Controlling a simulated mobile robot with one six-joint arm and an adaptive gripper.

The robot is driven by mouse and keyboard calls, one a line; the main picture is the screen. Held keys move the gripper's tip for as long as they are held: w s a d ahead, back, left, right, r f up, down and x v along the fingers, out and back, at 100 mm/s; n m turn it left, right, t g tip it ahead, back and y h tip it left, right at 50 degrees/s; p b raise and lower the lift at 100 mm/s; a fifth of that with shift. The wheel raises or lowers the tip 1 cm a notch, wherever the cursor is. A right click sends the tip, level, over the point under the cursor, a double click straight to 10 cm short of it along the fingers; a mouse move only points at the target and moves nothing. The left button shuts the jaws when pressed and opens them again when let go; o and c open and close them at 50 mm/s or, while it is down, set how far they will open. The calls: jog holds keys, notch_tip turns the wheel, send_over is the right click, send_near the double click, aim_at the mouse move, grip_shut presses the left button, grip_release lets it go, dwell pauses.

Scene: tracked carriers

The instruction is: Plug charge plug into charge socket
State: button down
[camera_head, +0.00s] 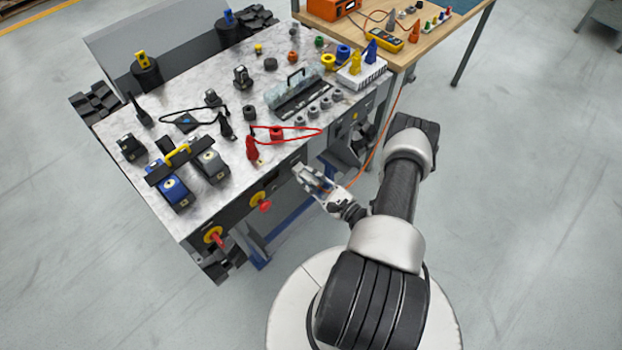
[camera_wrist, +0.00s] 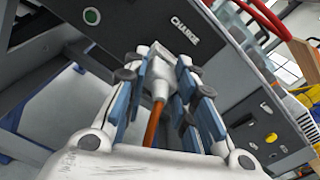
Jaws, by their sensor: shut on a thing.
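My gripper (camera_wrist: 160,72) is shut on the charge plug (camera_wrist: 159,76), a pale plug with an orange cable (camera_wrist: 153,122) trailing back between the fingers. In the wrist view the plug's front points at the dark side panel, just below the white "CHARGE" label (camera_wrist: 186,32). The charge socket is not visible; the plug and fingers cover the area under the label. I cannot tell whether the plug touches the panel. In the head view my gripper (camera_head: 318,181) is beside the front side of the carrier (camera_head: 225,198), below its top edge.
The carrier top holds a red cable loop (camera_head: 300,130), battery-like blocks (camera_head: 174,192) and several small parts. Red and yellow knobs (camera_head: 214,236) stick out of its front side. A wooden table (camera_head: 455,25) stands behind at right; the orange cable (camera_head: 384,128) hangs beside it. Floor at right is clear.

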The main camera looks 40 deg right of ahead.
jog(key=shift+w, duration=0.35)
dwell(0.5)
jog(key=c, duration=1.2)
grip_release()
jog(key=shift+c, duration=0.2)
jog(key=shift+s, duration=0.1)
jog(key=s, duration=1.2)
jog(key=shift+d, duration=0.4)
jog(key=shift+w, duration=0.1)
